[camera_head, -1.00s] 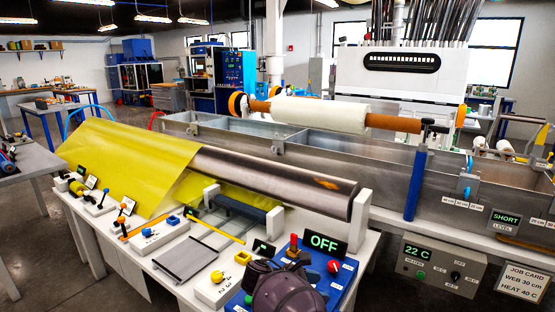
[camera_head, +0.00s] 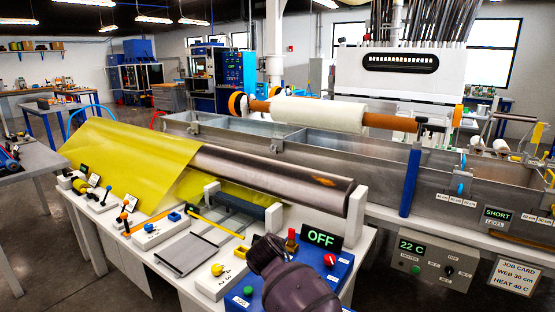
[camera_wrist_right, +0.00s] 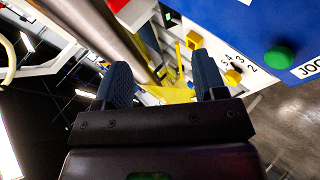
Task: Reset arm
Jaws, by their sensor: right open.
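My right arm (camera_head: 296,278) comes in from the bottom of the head view, in front of the blue control box with the OFF display (camera_head: 321,239). Its fingers are hard to make out there. In the right wrist view my right gripper (camera_wrist_right: 162,82) shows two dark ribbed fingers standing well apart, with nothing between them. Beyond the fingers are the white bench top, the dark metal roller (camera_wrist_right: 105,30) and some yellow sheet. My left gripper is in neither view.
Yellow film (camera_head: 130,160) drapes over the long roller on the white bench. A numbered white box with a yellow knob (camera_head: 217,269) and a grey plate (camera_head: 186,254) lie left of my arm. The metal bath (camera_head: 440,180) and a 22 C heater box (camera_head: 436,262) stand to the right.

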